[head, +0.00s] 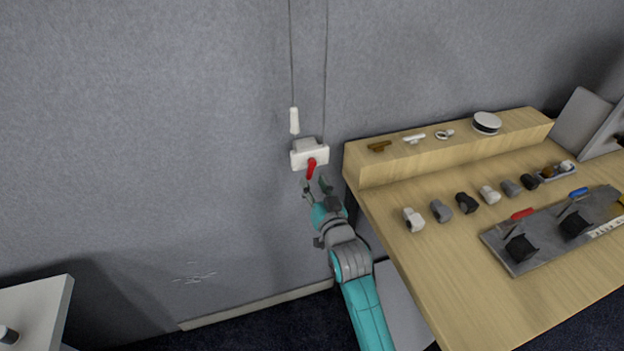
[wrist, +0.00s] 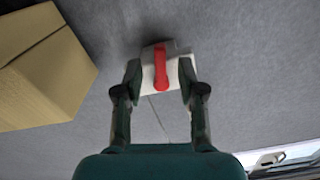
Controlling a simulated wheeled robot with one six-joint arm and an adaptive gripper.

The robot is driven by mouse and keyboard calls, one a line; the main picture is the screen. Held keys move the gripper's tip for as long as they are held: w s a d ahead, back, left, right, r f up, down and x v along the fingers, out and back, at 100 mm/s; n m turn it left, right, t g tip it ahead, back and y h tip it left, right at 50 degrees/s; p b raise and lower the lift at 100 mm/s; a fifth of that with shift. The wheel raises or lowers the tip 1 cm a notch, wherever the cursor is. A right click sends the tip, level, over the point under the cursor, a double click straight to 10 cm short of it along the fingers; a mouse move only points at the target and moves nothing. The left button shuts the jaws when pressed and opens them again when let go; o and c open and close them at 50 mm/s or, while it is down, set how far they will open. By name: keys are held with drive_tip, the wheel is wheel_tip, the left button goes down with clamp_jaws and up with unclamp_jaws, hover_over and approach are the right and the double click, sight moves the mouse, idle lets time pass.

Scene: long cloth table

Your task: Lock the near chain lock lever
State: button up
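A white chain lock box (head: 309,154) is fixed to the grey wall, with two cords running up from it. Its red lever (head: 311,169) hangs down from the front. In the wrist view the box (wrist: 176,72) lies straight ahead, and the red lever (wrist: 160,68) shows between my fingers. My gripper (head: 317,185) is open just below the lever; in the wrist view its fingertips (wrist: 160,82) stand on either side of the lever with gaps. I cannot tell how far the fingertips are from the wall. A white pull handle (head: 294,121) hangs on the left cord above the box.
A wooden table (head: 425,257) with a raised back ledge (head: 450,152) stands close at the right of my arm. Several small fittings stand on it, with a grey tray (head: 510,262). A white surface (head: 35,306) is at lower left. The wall left of the box is clear.

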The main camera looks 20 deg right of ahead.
drive_tip(key=shift+w, duration=1.15)
clamp_jaws()
drive_tip(key=shift+d+n, duration=0.25)
drive_tip(key=shift+n, duration=0.45)
drive_tip(key=shift+d+n, duration=0.25)
drive_tip(key=shift+n, duration=0.45)
unclamp_jaws()
